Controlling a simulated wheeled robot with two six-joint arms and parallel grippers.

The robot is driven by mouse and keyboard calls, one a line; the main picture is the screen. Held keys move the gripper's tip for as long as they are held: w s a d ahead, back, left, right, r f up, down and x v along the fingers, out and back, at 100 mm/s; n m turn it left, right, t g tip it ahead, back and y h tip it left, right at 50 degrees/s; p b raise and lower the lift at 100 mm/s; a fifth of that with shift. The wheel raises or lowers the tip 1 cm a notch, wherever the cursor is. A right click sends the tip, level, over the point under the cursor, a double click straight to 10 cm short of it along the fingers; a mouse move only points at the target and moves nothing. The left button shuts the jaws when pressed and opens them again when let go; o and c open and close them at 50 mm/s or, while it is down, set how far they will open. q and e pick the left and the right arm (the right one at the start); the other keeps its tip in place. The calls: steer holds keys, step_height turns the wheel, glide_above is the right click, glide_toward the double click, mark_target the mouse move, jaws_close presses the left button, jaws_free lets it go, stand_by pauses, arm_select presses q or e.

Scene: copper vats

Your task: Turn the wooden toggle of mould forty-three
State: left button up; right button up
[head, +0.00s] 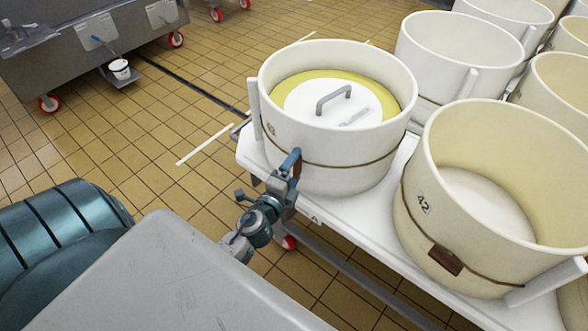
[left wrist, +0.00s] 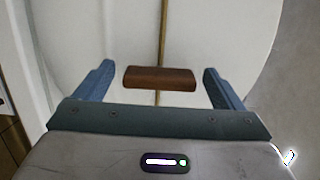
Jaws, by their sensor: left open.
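A white round mould (head: 340,165) stands on a white table, with a cord around its wall. Its small dark number is too small to read surely. Its brown wooden toggle (left wrist: 160,78) sits on the cord and crosses it in the left wrist view; in the head view my gripper mostly hides it. My left gripper (head: 291,163) is open at the mould's near wall. In the left wrist view its blue fingers stand on either side of the toggle, with a gap at each end. My right gripper is not in view.
Mould 42 (head: 425,220), cream coloured with its own wooden toggle (head: 445,260), stands close at the right on the white table (head: 380,230). More moulds stand behind. A white lid with a handle (head: 330,98) lies inside the first mould. Tiled floor is open at the left.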

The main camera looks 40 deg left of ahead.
arm_select(q)
steer(key=s+d+b, duration=0.1)
steer(key=s+b, duration=0.3)
steer(key=s, duration=0.6)
steer(key=shift+s+d, duration=0.15)
steer(key=shift+s, duration=0.05)
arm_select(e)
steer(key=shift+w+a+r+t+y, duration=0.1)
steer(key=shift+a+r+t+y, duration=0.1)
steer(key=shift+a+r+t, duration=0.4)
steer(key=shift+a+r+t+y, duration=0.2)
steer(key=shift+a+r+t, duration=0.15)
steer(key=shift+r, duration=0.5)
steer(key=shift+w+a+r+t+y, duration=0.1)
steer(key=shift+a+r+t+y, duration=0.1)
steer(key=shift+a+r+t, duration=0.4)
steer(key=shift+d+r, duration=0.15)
